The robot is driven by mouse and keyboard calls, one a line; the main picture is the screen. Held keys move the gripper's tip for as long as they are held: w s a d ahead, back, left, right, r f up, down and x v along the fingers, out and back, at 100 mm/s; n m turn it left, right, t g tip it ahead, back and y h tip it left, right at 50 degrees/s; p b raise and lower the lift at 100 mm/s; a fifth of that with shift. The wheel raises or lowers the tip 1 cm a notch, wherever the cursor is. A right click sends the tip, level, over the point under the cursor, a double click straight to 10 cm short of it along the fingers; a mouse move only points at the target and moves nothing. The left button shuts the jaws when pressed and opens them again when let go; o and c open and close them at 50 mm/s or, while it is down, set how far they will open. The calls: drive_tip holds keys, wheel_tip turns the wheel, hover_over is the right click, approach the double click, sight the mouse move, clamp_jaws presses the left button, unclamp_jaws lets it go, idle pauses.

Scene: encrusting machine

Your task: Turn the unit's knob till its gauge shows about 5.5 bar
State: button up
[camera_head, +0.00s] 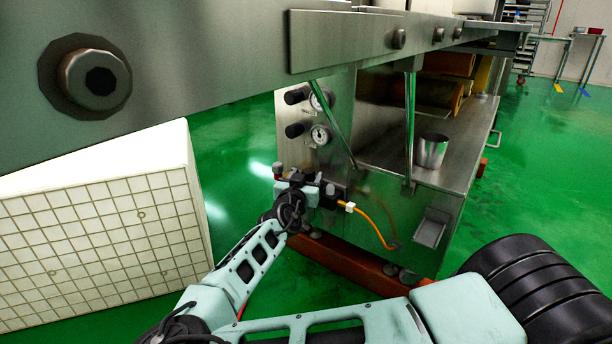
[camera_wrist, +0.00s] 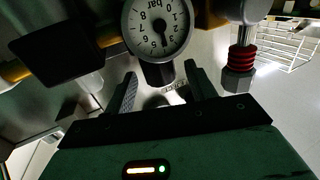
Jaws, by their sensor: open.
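A round white gauge (camera_wrist: 157,27) marked "bar" shows upside down at the top of the wrist view. Its dark needle points toward the lower part of the dial in the picture; I cannot read the exact value. A dark cylindrical part (camera_wrist: 158,75), which looks like the knob, sits just below the gauge in the picture. My gripper (camera_wrist: 160,82) is open, with one finger on each side of this part; I cannot tell whether they touch it. In the head view my gripper (camera_head: 312,190) is low by the machine's left end, and hides this gauge and knob.
A black block (camera_wrist: 60,48) and a metal fitting with red rings (camera_wrist: 241,62) flank the gauge. Two black knobs (camera_head: 295,130) and dials (camera_head: 321,135) are on the machine panel above. An orange hose (camera_head: 375,222) hangs right of my gripper. A white crate (camera_head: 110,225) stands left.

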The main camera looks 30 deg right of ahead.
drive_tip(key=c, duration=1)
drive_tip(key=shift+o, duration=0.2)
drive_tip(key=b, duration=0.4)
drive_tip(key=shift+f+m+g+h+b, duration=0.3)
drive_tip(key=shift+f+g+b, duration=0.05)
drive_tip(key=shift+f+g, duration=0.05)
drive_tip(key=b, duration=0.3)
drive_tip(key=shift+w+m+g+h, duration=0.1)
drive_tip(key=shift+m+g+h, duration=0.2)
drive_tip(key=shift+g, duration=0.1)
drive_tip(key=shift+b, duration=0.5)
drive_tip(key=shift+w+a+r+m+g+h+b, duration=0.15)
drive_tip(key=shift+r+m+g+h+b, duration=0.2)
drive_tip(key=shift+m+g+b, duration=0.35)
drive_tip(key=shift+w+a+m+g+h, duration=0.15)
drive_tip(key=shift+m+g+h, duration=0.5)
drive_tip(key=shift+g, duration=0.65)
drive_tip(key=shift+w+d+m+g+h, duration=0.15)
drive_tip(key=shift+m+g+h, duration=0.15)
drive_tip(key=shift+m+g, duration=0.85)
drive_tip(key=shift+a+g, duration=0.1)
drive_tip(key=shift+g, duration=0.35)
